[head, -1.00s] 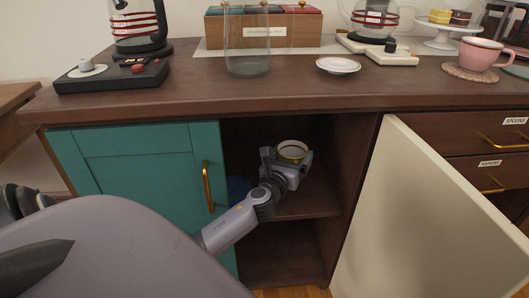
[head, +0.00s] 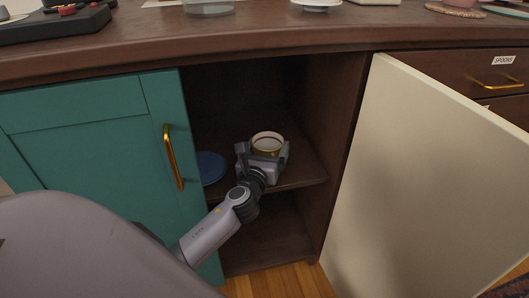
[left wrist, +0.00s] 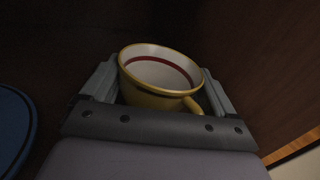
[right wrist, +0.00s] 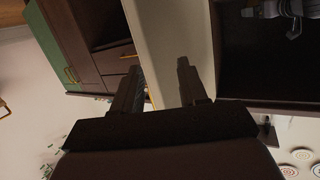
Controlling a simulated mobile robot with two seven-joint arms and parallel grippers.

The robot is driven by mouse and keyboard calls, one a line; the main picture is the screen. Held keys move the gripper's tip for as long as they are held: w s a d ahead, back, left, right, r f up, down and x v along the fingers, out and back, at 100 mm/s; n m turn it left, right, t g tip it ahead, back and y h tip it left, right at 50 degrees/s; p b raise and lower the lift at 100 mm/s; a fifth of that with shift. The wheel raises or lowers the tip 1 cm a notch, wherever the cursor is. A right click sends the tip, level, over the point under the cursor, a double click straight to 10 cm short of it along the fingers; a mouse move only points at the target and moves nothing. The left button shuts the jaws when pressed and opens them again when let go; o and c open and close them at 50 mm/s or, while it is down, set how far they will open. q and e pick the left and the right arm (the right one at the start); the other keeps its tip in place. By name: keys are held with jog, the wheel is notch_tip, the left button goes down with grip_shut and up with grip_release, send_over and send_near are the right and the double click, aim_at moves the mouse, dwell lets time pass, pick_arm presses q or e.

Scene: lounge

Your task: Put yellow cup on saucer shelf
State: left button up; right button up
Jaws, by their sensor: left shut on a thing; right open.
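The yellow cup (head: 267,144) is upright inside the open cabinet, over the shelf (head: 302,172). My left gripper (head: 264,155) is shut on it, with a finger on each side. The left wrist view shows the cup (left wrist: 160,72), with its white inside and red band, between the fingers. I cannot tell whether its base touches the shelf. A blue saucer (head: 211,167) lies on the shelf left of the cup, partly hidden by the teal door; its edge shows in the left wrist view (left wrist: 12,125). My right gripper (right wrist: 160,82) is open and empty.
The teal door (head: 90,165) is closed on the left. The cream door (head: 420,180) stands open on the right. The cabinet's right wall (head: 340,130) is close beside the cup. The countertop (head: 280,35) overhangs above. A lower compartment (head: 260,240) looks empty.

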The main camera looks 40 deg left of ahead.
pick_arm(q)
jog(key=shift+r, duration=0.1)
jog(key=o, duration=0.9)
jog(key=shift+f, duration=0.2)
jog(key=shift+c, duration=0.2)
jog(key=shift+o, duration=0.2)
